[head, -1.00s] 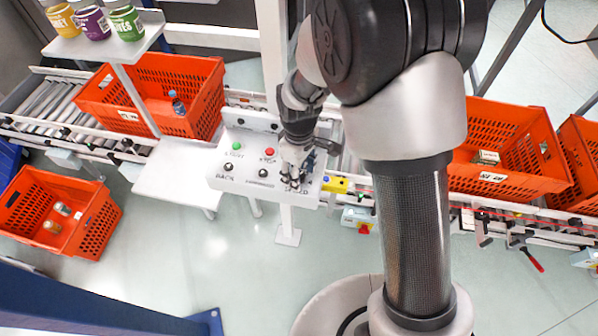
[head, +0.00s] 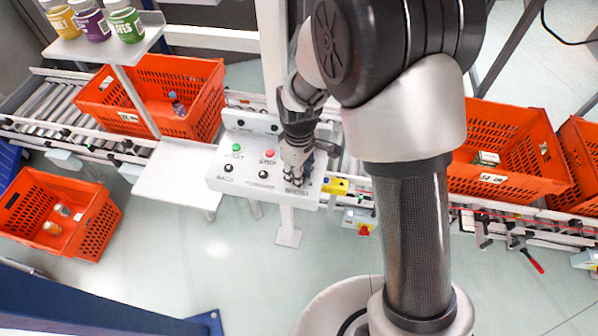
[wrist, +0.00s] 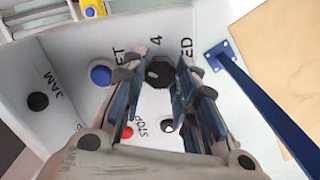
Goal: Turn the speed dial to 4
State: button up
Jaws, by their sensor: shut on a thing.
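The white control panel (head: 225,176) stands left of my arm in the head view. My gripper (head: 296,180) reaches down to its front right corner and hides the speed dial there. In the wrist view the dark speed dial (wrist: 160,73) sits between the fingertips of my gripper (wrist: 160,80), which is shut on it. A "4" and the letters "ED" show on the panel beside the dial. The dial's pointer cannot be made out.
A blue button (wrist: 101,75) is close beside one finger. The red stop button (head: 269,154) and green start button (head: 237,147) are on the panel's upper part. A yellow part (head: 336,186) adjoins the panel's right edge. Orange totes (head: 150,95) stand on the conveyor behind.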

jog(key=shift+m, duration=0.3)
jog(key=m, duration=0.5)
jog(key=shift+p, duration=0.35)
jog(key=m, duration=0.6)
jog(key=shift+m, duration=0.3)
jog(key=o, duration=1.1)
jog(key=shift+r, duration=6.05)
